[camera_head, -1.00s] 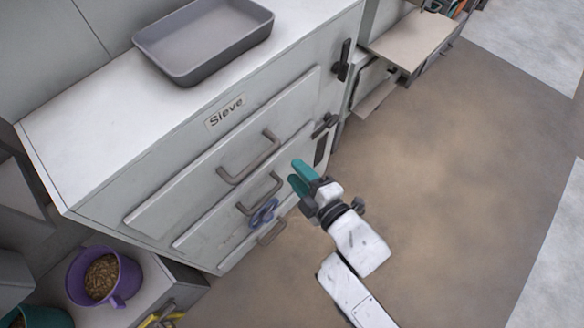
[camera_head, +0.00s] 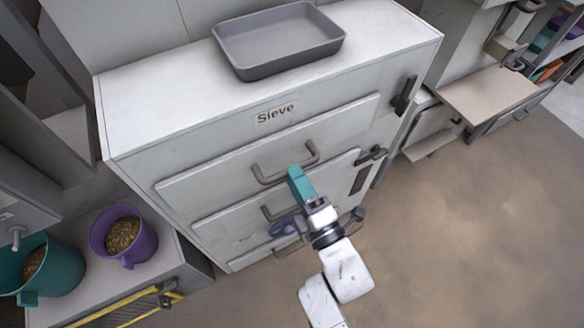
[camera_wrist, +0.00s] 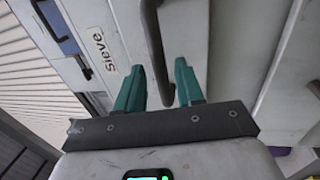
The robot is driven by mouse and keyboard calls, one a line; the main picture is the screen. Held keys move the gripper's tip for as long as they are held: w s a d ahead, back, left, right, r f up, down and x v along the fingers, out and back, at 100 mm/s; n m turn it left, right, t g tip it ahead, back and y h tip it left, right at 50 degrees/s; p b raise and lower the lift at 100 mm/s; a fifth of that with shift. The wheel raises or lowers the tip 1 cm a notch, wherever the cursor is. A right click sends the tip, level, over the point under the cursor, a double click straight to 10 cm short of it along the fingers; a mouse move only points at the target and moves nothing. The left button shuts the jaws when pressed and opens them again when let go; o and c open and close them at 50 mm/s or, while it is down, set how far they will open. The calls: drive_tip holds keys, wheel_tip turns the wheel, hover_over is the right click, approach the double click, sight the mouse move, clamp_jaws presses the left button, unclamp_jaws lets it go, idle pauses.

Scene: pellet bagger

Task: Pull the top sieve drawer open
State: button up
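The top sieve drawer (camera_head: 225,166) is a pale grey front panel below the "Sieve" label, and it looks shut. Its brown-grey bar handle (camera_head: 312,150) stands out from the panel. My gripper (camera_head: 297,178) has teal fingers and is at the handle's lower right part in the head view. In the wrist view, my gripper (camera_wrist: 160,85) is open, with a gap between the two fingers. The handle (camera_wrist: 153,40) runs down the picture into that gap. I cannot tell how deep it sits between the fingers, and neither finger clearly presses on it.
A grey tray (camera_head: 275,62) lies on the cabinet top. Dark latches (camera_head: 404,95) sit at the right. Purple (camera_head: 145,243) and teal (camera_head: 62,272) pellet mugs stand lower left. Floor at right is clear.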

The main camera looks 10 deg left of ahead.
drive_tip(key=shift+x, duration=1.4)
clamp_jaws()
